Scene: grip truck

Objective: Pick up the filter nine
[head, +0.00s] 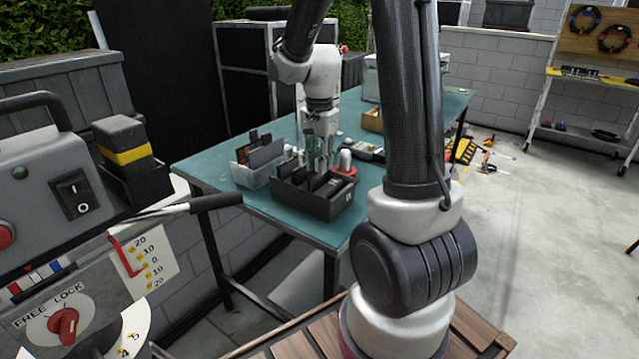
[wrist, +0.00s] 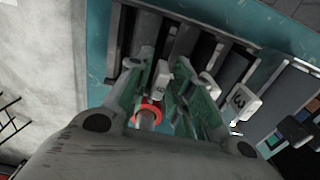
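A black box (head: 340,209) on the teal table holds several dark upright filter plates. In the wrist view one filter has a pale tab (wrist: 161,75) with a digit that reads as 9 or 6; I cannot be sure which. My gripper (head: 319,166) points down over the back part of the box, and its fingers also show in the wrist view (wrist: 156,88). The fingers are apart, on either side of that tab, with a visible gap on the left. The lower part of the filter is hidden in the box. A second tab (wrist: 241,101) reads 3.
A grey box (head: 249,177) with more plates stands left of the black box. A silver knob on a red ring (head: 345,165) is close by on the right. The teal table (head: 200,166) is bare at its left end. A machine panel (head: 60,190) fills the left foreground.

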